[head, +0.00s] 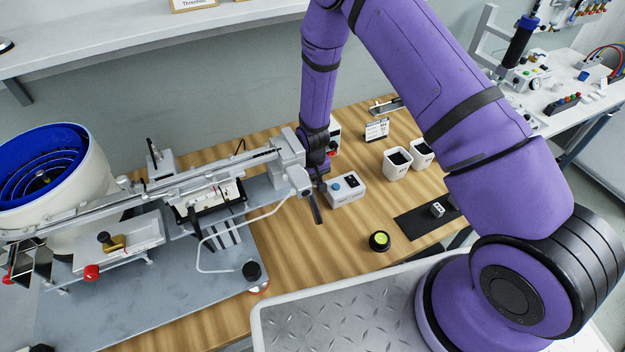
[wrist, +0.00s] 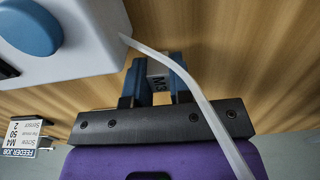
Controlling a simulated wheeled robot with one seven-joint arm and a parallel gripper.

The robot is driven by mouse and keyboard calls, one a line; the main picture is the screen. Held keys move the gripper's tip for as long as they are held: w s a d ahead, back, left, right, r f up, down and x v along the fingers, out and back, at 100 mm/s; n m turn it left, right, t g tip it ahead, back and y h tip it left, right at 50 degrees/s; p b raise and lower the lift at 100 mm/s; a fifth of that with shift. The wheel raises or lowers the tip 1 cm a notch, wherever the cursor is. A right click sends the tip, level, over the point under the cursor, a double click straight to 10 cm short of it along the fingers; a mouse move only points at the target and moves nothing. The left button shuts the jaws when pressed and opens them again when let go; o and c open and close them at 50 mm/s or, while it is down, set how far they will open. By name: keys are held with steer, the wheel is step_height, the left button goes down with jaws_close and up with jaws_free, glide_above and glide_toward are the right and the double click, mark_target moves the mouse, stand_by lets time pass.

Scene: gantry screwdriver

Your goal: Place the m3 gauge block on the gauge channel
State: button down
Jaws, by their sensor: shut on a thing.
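My gripper (wrist: 156,78) is shut on the m3 gauge block (wrist: 158,72), a small grey block with "M3" on its face, held between the two blue fingertips. In the head view my gripper (head: 318,208) is just right of the gantry's head and left of the white button box; the block cannot be made out there. The gantry and its long rail (head: 215,178) stretch left from my wrist to the feeder bowl. I cannot tell which part along it is the gauge channel.
The white button box (head: 345,189) stands close beside my gripper and shows in the wrist view (wrist: 75,50). A white tube (wrist: 200,95) crosses near the fingers. A black mat (head: 412,228) bears a small light block (head: 437,209). A yellow-topped round button (head: 379,241) stands on the wooden table.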

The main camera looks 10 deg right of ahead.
steer(key=shift+f, duration=0.1)
steer(key=c, duration=1)
jaws_free()
step_height(320, 180, up, 12)
steer(key=shift+r, duration=0.15)
steer(key=s+d+r+t, duration=0.1)
steer(key=s+d+r, duration=0.15)
steer(key=r, duration=0.65)
steer(key=s+d+r+m+t, duration=0.1)
steer(key=s+d+r, duration=0.15)
steer(key=r, duration=0.75)
steer(key=s+d+r, duration=0.1)
steer(key=d+r, duration=0.2)
steer(key=r, duration=0.6)
steer(key=s+d+r+t, duration=0.1)
steer(key=s+d+r, duration=0.1)
steer(key=s+r, duration=0.3)
steer(key=s+d+r+m+t, duration=0.1)
steer(key=s+r, duration=0.3)
steer(key=s, duration=0.6)
steer(key=s+d+r+t, duration=0.1)
steer(key=s+d+r, duration=0.2)
steer(key=s+r, duration=0.2)
steer(key=shift+s+d+r, duration=0.15)
steer(key=shift+s+d, duration=0.05)
steer(key=shift+s, duration=0.65)
steer(key=shift+s+d+r, duration=0.15)
steer(key=shift+s, duration=0.7)
steer(key=shift+o, duration=0.4)
steer(key=shift+s, duration=0.25)
